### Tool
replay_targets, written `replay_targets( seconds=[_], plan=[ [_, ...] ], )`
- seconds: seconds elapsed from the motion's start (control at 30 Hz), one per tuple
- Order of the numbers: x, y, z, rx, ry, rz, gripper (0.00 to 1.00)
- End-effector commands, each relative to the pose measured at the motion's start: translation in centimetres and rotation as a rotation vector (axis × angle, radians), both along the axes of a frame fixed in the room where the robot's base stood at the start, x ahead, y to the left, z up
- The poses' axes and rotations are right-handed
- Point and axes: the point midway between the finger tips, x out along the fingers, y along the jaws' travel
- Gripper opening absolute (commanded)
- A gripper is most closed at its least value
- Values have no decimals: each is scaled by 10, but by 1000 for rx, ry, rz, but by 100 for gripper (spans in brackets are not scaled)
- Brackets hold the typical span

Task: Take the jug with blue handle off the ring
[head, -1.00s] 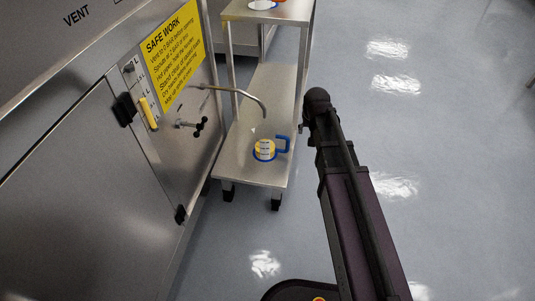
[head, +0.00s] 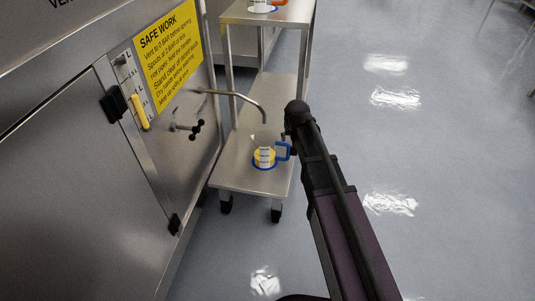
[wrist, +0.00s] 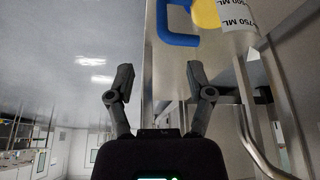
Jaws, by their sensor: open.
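The jug (head: 264,157), pale with a yellow liquid or band and measure marks, stands upright on the lower shelf of a steel cart. Its blue handle (head: 284,150) points right. A blue ring (head: 263,166) shows around its base on the shelf. In the wrist view the blue handle (wrist: 174,30) and part of the jug (wrist: 236,18) are at the top edge. My gripper (wrist: 160,82) is open and empty, its two fingers apart, with the handle beyond the fingertips. In the head view my wrist is just right of the handle, and the fingers are mostly hidden.
A bent spout (head: 243,98) from the steel vessel reaches over the shelf near the jug. A valve with black knobs (head: 196,130) is on the vessel wall, left of the cart (head: 241,184). An orange-handled container stands on the upper shelf. Floor to the right is clear.

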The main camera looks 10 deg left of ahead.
Motion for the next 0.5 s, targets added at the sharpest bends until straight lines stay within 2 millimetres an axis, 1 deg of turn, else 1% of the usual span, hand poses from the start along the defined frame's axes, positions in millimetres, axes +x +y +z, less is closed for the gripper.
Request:
replay_targets(
  seconds=[0.17,0.5],
  plan=[
    [3,1,-9,0,0,0,68],
    [13,2,-34,0,0,0,68]
  ],
)
